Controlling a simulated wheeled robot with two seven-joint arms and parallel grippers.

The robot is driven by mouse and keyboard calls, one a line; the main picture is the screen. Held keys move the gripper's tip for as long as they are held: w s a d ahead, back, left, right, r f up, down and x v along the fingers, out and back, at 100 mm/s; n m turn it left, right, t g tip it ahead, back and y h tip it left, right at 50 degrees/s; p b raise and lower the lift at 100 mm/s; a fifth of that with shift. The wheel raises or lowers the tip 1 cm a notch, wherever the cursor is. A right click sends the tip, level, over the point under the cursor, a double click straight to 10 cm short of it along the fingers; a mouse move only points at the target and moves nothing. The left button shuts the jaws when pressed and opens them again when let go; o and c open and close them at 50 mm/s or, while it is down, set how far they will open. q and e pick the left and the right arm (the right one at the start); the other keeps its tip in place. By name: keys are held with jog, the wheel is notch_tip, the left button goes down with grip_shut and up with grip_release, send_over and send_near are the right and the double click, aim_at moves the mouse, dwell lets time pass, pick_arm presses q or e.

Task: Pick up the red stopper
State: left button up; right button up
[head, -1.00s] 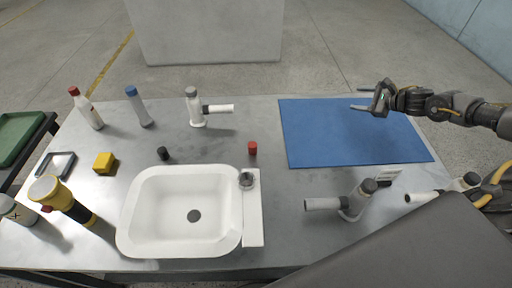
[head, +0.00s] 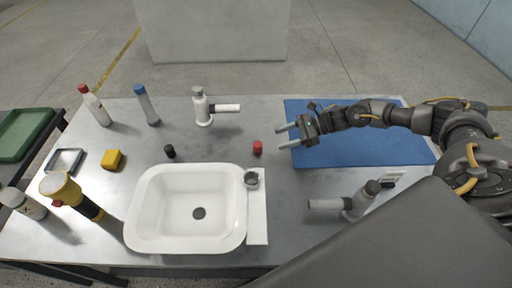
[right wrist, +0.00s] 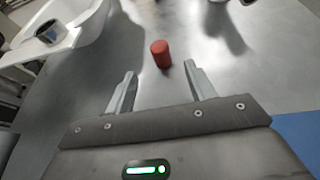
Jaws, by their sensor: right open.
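The red stopper (head: 257,148) is a small red cylinder standing on the metal table, between the sink and the blue mat. It also shows in the right wrist view (right wrist: 161,54), just beyond the fingertips and roughly between their lines. My right gripper (head: 283,137) is open and empty, to the right of the stopper in the head view, with its fingers pointing left toward it. The open fingers also show in the right wrist view (right wrist: 160,72). They are apart from the stopper. My left gripper is not in view.
The white sink (head: 140,211) lies left of the stopper, with a black stopper (head: 169,151) behind it. A white faucet (head: 202,107) stands farther back. The blue mat (head: 375,150) lies under my right arm. Another faucet (head: 358,203) stands at the front right.

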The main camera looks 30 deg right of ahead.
aim_at(259, 144)
jog(key=p+x, duration=0.1)
jog(key=x, duration=0.4)
jog(key=shift+w+a+r+p, duration=0.15)
jog(key=shift+a+p, duration=0.15)
jog(key=shift+p, duration=0.3)
jog(key=p+x, duration=0.2)
jog(key=x, duration=0.1)
jog(key=shift+w+a+f, duration=0.15)
jog(key=shift+a+f, duration=0.1)
jog(key=shift+a, duration=0.05)
jog(key=shift+w+a+f, duration=0.1)
jog(key=shift+a+f, duration=0.15)
jog(key=shift+a, duration=0.05)
jog(key=shift+d, duration=0.1)
jog(key=c, duration=1)
jog(key=shift+c, duration=0.2)
